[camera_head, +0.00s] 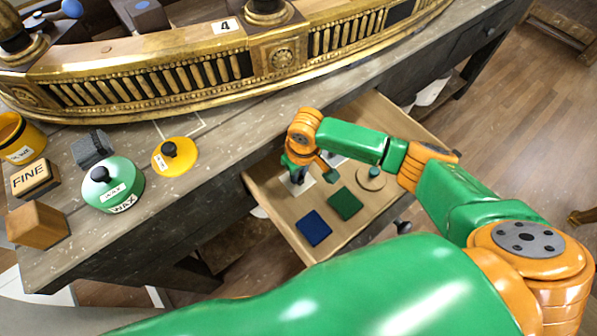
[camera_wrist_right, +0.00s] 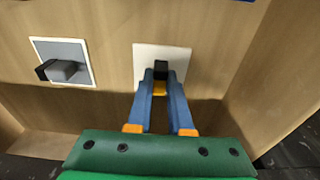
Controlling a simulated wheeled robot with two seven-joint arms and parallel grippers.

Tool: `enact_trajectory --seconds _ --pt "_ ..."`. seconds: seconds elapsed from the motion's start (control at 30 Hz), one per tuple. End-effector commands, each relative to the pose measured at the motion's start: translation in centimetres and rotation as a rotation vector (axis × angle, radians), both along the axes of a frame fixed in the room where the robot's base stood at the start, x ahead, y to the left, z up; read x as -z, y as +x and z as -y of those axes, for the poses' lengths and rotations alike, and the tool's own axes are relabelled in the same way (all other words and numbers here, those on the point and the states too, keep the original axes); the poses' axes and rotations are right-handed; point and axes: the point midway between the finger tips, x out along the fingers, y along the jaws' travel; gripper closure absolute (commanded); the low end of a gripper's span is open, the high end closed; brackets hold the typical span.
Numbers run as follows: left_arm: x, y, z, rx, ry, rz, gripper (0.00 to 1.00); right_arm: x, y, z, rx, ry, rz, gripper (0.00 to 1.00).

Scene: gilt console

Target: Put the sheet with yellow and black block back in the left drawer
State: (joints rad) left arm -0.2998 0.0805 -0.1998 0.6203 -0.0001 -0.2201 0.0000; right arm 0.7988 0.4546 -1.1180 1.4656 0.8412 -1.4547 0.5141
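The white sheet with the yellow and black block (camera_wrist_right: 141,60) lies at the drawer floor in the right wrist view; I cannot tell whether it touches the floor. My right gripper (camera_wrist_right: 161,76) has its blue fingers on both sides of the block and appears shut on it. In the head view the right gripper (camera_head: 298,176) reaches down into the open drawer (camera_head: 272,205), at its left part, and mostly hides the sheet. My left gripper is not in view.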

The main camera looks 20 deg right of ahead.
Motion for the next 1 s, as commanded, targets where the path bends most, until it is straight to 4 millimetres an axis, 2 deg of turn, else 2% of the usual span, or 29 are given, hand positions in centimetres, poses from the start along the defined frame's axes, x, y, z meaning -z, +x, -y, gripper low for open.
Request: enact_trajectory --seconds 0.03,0.1,0.43,0.53,0.8,1.0 --pt "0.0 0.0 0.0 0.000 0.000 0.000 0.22 0.0 0.0 0.0 0.000 0.000 0.000 0.71" --pt "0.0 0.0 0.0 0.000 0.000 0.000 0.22 0.0 0.0 0.0 0.000 0.000 0.000 0.52" --pt "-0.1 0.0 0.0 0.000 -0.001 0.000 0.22 -0.4 0.0 0.0 -0.001 0.001 0.002 0.52" --pt "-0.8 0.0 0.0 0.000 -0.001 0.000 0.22 -2.5 -0.1 0.1 0.000 0.003 0.003 0.52" --pt "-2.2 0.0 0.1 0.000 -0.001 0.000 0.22 -9.9 -0.8 0.3 -0.001 0.002 0.005 0.52" --pt "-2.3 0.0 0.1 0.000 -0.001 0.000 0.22 -12.2 -1.1 0.4 0.001 0.001 0.001 0.52"
